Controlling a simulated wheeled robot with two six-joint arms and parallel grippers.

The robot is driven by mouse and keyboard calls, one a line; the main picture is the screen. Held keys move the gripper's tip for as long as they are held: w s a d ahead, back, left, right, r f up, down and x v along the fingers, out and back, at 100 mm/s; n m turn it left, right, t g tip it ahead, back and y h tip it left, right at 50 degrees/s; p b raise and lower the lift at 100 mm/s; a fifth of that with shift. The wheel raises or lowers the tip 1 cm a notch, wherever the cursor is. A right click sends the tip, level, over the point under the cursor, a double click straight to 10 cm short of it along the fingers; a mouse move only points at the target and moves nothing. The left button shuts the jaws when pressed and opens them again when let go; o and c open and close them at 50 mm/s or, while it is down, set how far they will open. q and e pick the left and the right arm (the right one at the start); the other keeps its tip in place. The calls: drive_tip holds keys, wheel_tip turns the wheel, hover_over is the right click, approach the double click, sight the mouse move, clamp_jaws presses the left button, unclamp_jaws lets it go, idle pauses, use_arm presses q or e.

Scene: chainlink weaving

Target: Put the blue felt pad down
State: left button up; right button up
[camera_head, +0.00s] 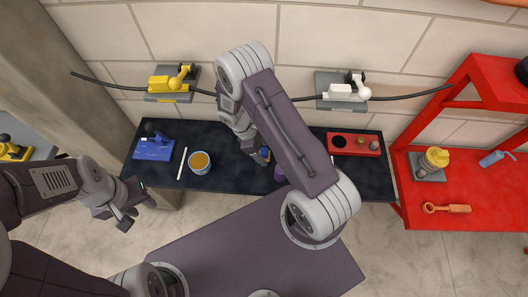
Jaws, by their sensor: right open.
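A blue flat piece (152,150) lies at the left end of the dark bench, with a dark knobbed part on it. I cannot tell for sure whether this is the felt pad. My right gripper (264,157) points down over the middle of the bench. It is open and partly hidden by my own arm. A small blue and orange patch shows at its fingers, too small to identify. My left gripper (135,214) is off the front left edge of the bench. Its fingers look apart, with nothing between them.
Yellow (172,83) and white (342,92) devices with a cable are on the wall. A red shelf (480,205) stands right.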

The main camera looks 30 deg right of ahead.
sight(264, 150)
drive_tip(key=shift+s+d+f, duration=0.1)
drive_tip(key=shift+d+f, duration=0.15)
drive_tip(key=shift+f, duration=0.4)
clamp_jaws()
wheel_tip(264, 150, up, 10)
drive_tip(key=shift+r+b, duration=0.1)
drive_tip(key=shift+b, duration=0.6)
